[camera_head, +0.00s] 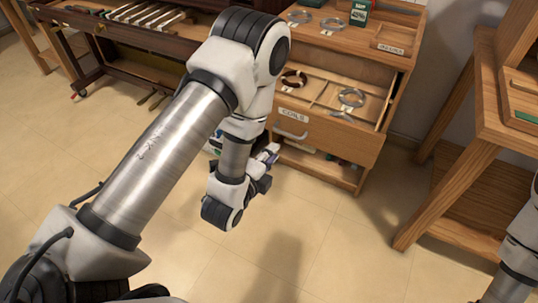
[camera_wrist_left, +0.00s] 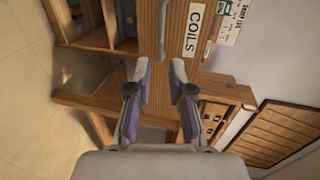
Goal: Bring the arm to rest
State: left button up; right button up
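My left arm comes in from the left in the head view and bends down over the floor in front of the wooden cabinet. My left gripper (camera_head: 268,156) is near the front of the cabinet's COILS drawer. In the left wrist view my left gripper (camera_wrist_left: 158,72) has its two fingers apart with nothing between them. Behind the fingers is the drawer front (camera_wrist_left: 175,45) with its COILS label. In the head view only part of my right arm shows at the lower right edge, and its gripper is out of view.
The COILS drawer (camera_head: 322,128) is open and holds several wire coils. A cabinet top (camera_head: 350,38) carries more coils. A dark piano-like case (camera_head: 120,40) with keys stands at the upper left. A wooden bench (camera_head: 480,150) stands at the right. The tiled floor (camera_head: 340,235) between is clear.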

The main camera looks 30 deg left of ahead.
pick_arm(q)
jog(key=shift+s+r, duration=0.15)
jog(key=shift+s, duration=0.45)
jog(key=s+a+f+n+g+y, duration=0.1)
jog(key=s+a+f+n+g, duration=0.1)
jog(key=s+f+n+g, duration=0.45)
jog(key=s+a+f+n+g, duration=0.1)
jog(key=s+f+n+g, duration=0.15)
jog(key=s+f, duration=0.55)
jog(key=s+f+n+g, duration=0.6)
jog(key=s+n, duration=0.3)
notch_tip(320, 180, up, 15)
jog(key=p, duration=1.5)
jog(key=shift+d+n+g, duration=0.25)
jog(key=shift+n+g, duration=0.05)
jog(key=shift+n, duration=0.1)
jog(key=shift+s, duration=0.1)
